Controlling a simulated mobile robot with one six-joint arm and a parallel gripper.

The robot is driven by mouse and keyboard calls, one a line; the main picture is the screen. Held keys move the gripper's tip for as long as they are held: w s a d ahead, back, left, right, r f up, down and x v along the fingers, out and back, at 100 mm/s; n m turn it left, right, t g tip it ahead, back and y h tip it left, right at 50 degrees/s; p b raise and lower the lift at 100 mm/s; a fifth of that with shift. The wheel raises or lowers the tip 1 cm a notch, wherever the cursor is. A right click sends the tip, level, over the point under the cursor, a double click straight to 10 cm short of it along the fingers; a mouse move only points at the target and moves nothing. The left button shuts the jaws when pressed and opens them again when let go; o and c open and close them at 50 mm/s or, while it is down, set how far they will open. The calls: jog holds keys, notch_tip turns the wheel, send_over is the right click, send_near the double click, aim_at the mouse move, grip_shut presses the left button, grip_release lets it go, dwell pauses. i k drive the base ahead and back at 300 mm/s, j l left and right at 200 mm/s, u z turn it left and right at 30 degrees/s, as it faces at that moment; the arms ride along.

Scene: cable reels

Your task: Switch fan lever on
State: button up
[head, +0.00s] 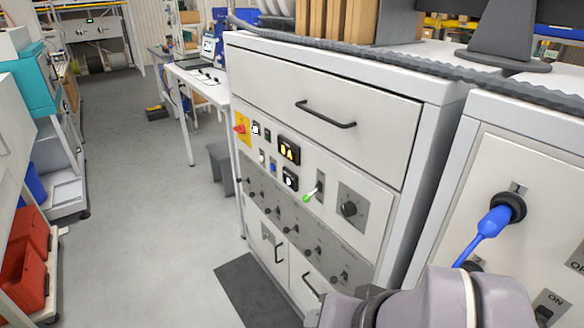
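A white and grey control cabinet (375,109) stands at the centre. Its panel has a small lever with a green tip (308,197) on a dark slotted plate, slanting down to the left. I cannot read a fan label on it. A row of small switches (294,231) runs along the grey strip below. At the lower right, another panel has a dark switch (544,313) near the word "ON", cut off by the frame edge. My arm crosses the bottom right. My gripper's fingers do not show.
A round black knob (348,210) sits right of the green-tipped lever. A drawer handle (325,115) juts out above. A blue plug (494,222) with a cable is in the right panel. Red bins (27,272) stand at the left. The grey floor (150,190) between is mostly clear.

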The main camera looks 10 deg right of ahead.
aim_at(305, 198)
jog(key=i+j, duration=0.1)
jog(key=j, duration=0.3)
jog(key=i+j, duration=0.15)
jog(key=j, duration=0.2)
jog(key=i+j+u, duration=0.1)
jog(key=j, duration=0.3)
jog(key=i+j, duration=0.15)
jog(key=j, duration=0.2)
